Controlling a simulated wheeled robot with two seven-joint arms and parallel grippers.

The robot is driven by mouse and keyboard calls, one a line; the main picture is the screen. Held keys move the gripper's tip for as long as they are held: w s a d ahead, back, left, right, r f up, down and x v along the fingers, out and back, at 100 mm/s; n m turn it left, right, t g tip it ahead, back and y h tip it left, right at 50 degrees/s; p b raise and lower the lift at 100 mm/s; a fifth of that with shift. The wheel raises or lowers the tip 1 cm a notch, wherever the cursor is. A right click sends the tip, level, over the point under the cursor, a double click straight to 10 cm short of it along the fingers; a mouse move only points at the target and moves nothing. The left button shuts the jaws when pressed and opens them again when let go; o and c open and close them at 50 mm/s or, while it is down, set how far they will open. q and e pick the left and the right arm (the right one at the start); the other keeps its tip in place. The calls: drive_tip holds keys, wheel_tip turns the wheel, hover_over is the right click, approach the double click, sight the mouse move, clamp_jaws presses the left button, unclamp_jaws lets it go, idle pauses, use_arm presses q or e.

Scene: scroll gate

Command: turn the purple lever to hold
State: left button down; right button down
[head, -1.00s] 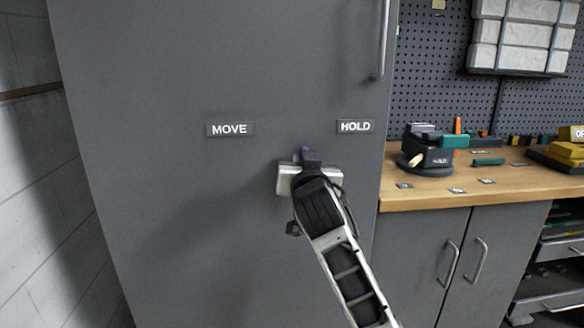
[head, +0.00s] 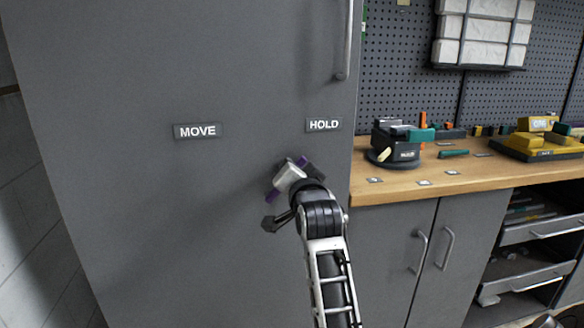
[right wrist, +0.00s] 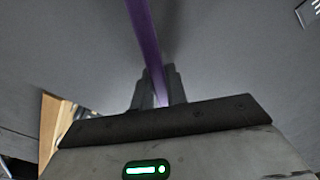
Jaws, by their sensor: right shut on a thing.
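The purple lever (right wrist: 148,40) runs down between the two fingers of my right gripper (right wrist: 158,90) in the right wrist view. The fingers are shut on it. In the head view small purple parts of the lever (head: 272,196) show around my right gripper (head: 296,172), and the rest is hidden behind the gripper. The gripper is at the grey cabinet door, below and left of the HOLD label (head: 324,125). The MOVE label (head: 198,131) is on the door further left. My left gripper does not show.
The grey cabinet door (head: 120,220) fills the left and middle, with a vertical handle (head: 343,40) at its upper right. A wooden workbench (head: 400,185) to the right carries a black device (head: 395,145) and yellow items (head: 540,140). An open drawer (head: 530,275) juts out at far right.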

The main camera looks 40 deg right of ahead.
drive_tip(key=shift+d, duration=0.1)
idle(0.3)
drive_tip(key=c, duration=1.4)
unclamp_jaws()
